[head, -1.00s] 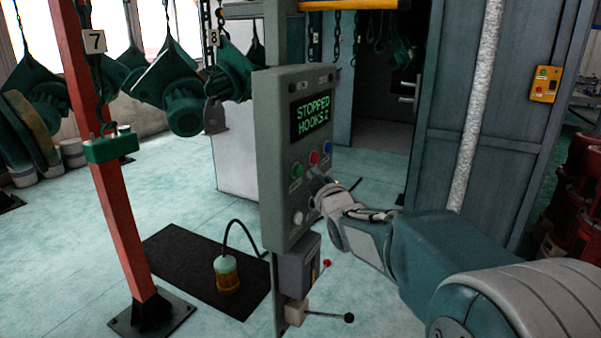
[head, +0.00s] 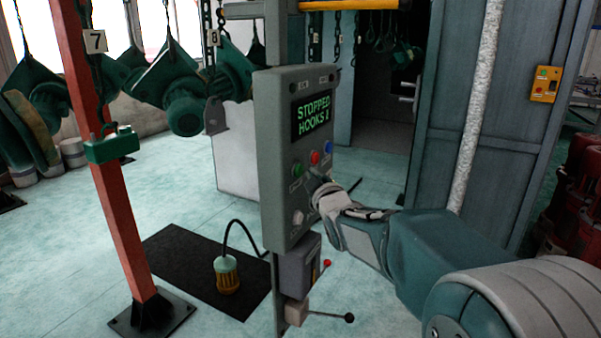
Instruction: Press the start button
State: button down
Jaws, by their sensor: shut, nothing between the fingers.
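The grey control panel (head: 272,140) stands upright on a post in the middle of the head view. Its display (head: 312,116) reads "STOPPED" with a "HOOKS" line below in green letters. Under the display are a green button (head: 296,169), a red button (head: 315,157) and a blue button (head: 328,147). Their labels are too small to read. A pale knob (head: 298,217) sits lower on the panel. My gripper (head: 318,178) is shut and empty, close to the panel face just below and right of the green button. I cannot tell whether it touches the panel.
A grey box (head: 298,268) with a lever (head: 330,315) is under the panel. A red post (head: 120,200) carries a green box (head: 110,147). A lamp-like device (head: 227,272) stands on a black mat (head: 180,260). Green hoist parts (head: 180,100) hang at the back left.

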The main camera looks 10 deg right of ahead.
jog(key=shift+a, duration=0.15)
dwell(0.4)
jog(key=shift+w+a, duration=0.15)
jog(key=shift+w, duration=0.05)
